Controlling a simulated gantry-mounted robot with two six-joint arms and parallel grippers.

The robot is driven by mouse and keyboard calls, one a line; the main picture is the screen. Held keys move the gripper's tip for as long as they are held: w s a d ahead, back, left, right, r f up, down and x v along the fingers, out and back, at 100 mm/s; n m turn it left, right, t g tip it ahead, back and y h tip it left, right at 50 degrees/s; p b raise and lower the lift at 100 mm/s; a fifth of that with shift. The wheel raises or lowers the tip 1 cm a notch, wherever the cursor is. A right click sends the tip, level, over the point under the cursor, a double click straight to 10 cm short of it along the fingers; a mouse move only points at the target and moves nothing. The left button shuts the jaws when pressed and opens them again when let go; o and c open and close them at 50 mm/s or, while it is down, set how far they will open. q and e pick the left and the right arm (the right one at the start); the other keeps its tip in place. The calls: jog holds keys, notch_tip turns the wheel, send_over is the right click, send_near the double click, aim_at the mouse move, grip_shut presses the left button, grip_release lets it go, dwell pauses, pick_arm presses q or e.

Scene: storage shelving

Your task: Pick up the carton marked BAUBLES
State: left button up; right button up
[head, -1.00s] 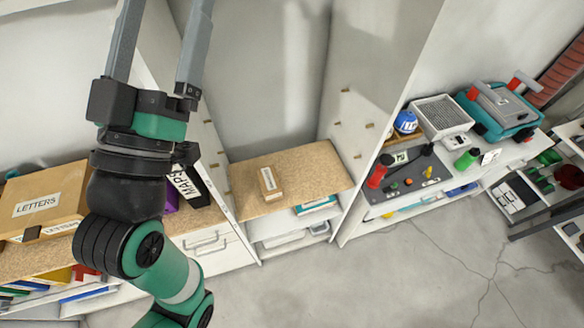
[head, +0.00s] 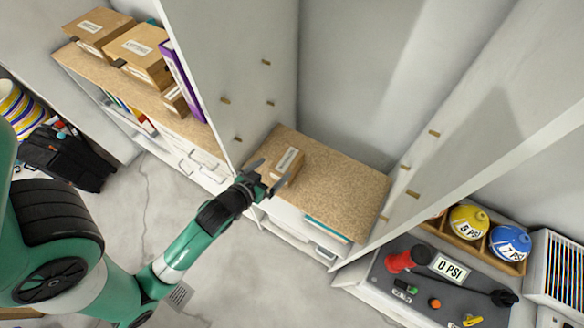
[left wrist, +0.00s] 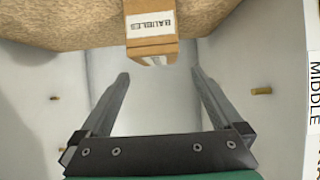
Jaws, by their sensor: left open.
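The carton marked BAUBLES (head: 289,162) is a small brown box with a white label, standing on the cork-topped shelf (head: 335,183) near its left front edge. In the left wrist view the BAUBLES carton (left wrist: 150,35) shows at the top, its label upside down, beyond the fingertips. My left gripper (head: 267,174) is open and empty at the shelf's front edge, close to the carton. In the left wrist view its two fingers (left wrist: 160,77) stand apart, with nothing between them. My right gripper does not show.
White upright panels flank the shelf on the left (head: 205,60) and right (head: 455,140). Several cartons, including one marked LETTERS (head: 140,52), stand on the left shelf. The cork right of the carton is clear.

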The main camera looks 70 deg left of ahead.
aim_at(291, 156)
pick_arm(q)
jog(key=x, duration=1.1)
jog(key=shift+w+f+b, duration=0.15)
jog(key=shift+w+b, duration=0.2)
jog(key=shift+w, duration=0.05)
jog(key=shift+c, duration=0.3)
jog(key=c, duration=1.5)
